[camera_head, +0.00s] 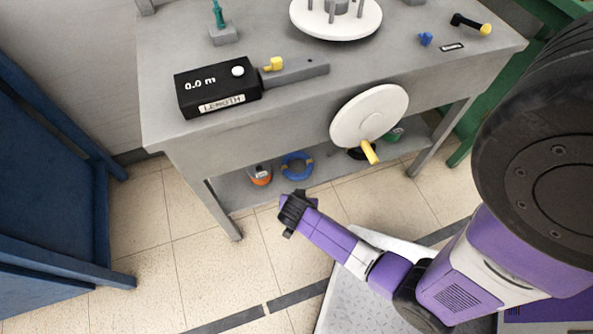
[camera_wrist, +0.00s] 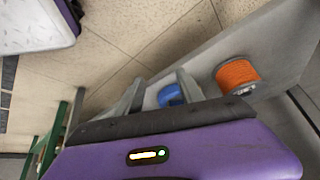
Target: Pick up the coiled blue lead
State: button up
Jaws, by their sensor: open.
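The coiled blue lead (camera_head: 296,177) is a blue ring on the lower shelf of the grey bench, in the head view. It also shows in the wrist view (camera_wrist: 170,96), partly hidden behind my gripper's body. My gripper (camera_head: 294,207) is in front of the lower shelf, short of the coil and apart from it. In the wrist view its two grey fingers (camera_wrist: 160,79) are spread and empty, with the coil showing between them.
An orange spool (camera_head: 260,176) stands just left of the coil on the shelf (camera_head: 236,194). Dark and green items (camera_head: 393,135) lie further right. A white disc with a yellow handle (camera_head: 368,115) hangs on the bench front above. The bench top (camera_head: 290,105) overhangs the shelf.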

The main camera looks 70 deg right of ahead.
jog(key=m+b, duration=0.1)
send_near(310, 166)
jog(key=shift+g, duration=0.4)
jog(key=f, duration=0.5)
jog(key=shift+w+a, duration=0.35)
jog(key=shift+a, duration=0.05)
jog(key=d, duration=0.3)
jog(key=shift+w+d+f+b, duration=0.15)
jog(key=shift+w+d+b, duration=0.05)
jog(key=shift+d+b, duration=0.2)
jog(key=shift+b+x, duration=0.45)
jog(key=shift+x, duration=0.75)
jog(key=shift+a, duration=0.1)
jog(key=shift+c, duration=0.3)
grip_shut()
